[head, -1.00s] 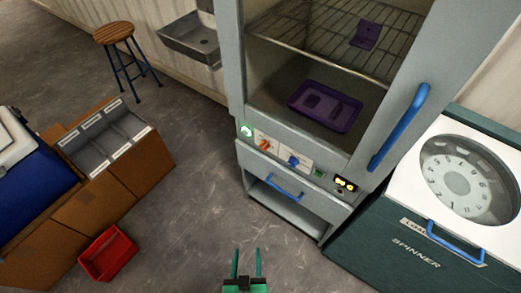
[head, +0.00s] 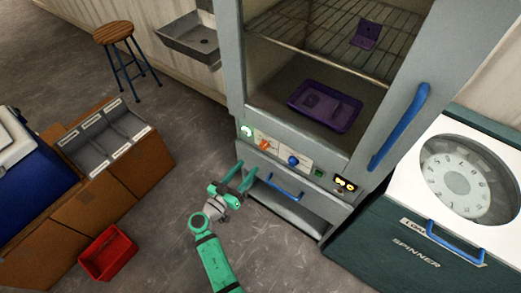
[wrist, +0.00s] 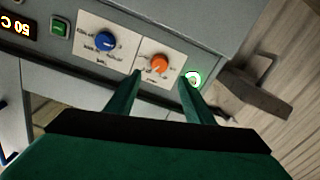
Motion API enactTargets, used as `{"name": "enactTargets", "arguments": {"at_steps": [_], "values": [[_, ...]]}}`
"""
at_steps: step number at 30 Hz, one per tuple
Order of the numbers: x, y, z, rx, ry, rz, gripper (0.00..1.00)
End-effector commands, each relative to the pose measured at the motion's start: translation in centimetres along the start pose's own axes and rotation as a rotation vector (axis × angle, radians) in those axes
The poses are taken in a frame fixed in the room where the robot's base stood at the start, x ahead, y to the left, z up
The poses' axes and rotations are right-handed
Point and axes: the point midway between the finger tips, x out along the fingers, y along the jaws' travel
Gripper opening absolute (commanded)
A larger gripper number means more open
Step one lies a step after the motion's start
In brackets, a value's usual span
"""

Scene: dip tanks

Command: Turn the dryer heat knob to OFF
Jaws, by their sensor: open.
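The dryer (head: 330,150) is a grey cabinet with a control strip below its glass window. The strip holds an orange knob (head: 264,144) on a white label plate and a blue knob (head: 292,160) on another. The print is too small to tell which is the heat knob or where each points. My gripper (head: 246,171) is open and empty, just in front of and below the strip's left end. In the wrist view my gripper (wrist: 162,77) has its fingertips on either side below the orange knob (wrist: 158,63), seemingly apart from it. The blue knob (wrist: 105,42) is left of it.
A lit green button (wrist: 193,78) is near the right fingertip. A green switch (wrist: 60,27) and a display reading 50 C (wrist: 18,25) are farther left. A blue drawer handle (head: 285,188) sits below the strip. A spinner (head: 430,220) stands right; a red bin (head: 108,254) lies left.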

Motion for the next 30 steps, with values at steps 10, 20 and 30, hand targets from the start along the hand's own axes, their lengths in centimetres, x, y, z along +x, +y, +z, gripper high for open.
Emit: {"name": "enactTargets", "arguments": {"at_steps": [10, 20, 30], "values": [[4.0, 0.0, -0.5, 0.003, 0.011, 0.011, 0.48], [9.3, 0.0, -0.5, 0.004, 0.009, 0.01, 0.48], [10.9, 0.0, -0.5, 0.003, 0.009, 0.007, 0.48]]}}
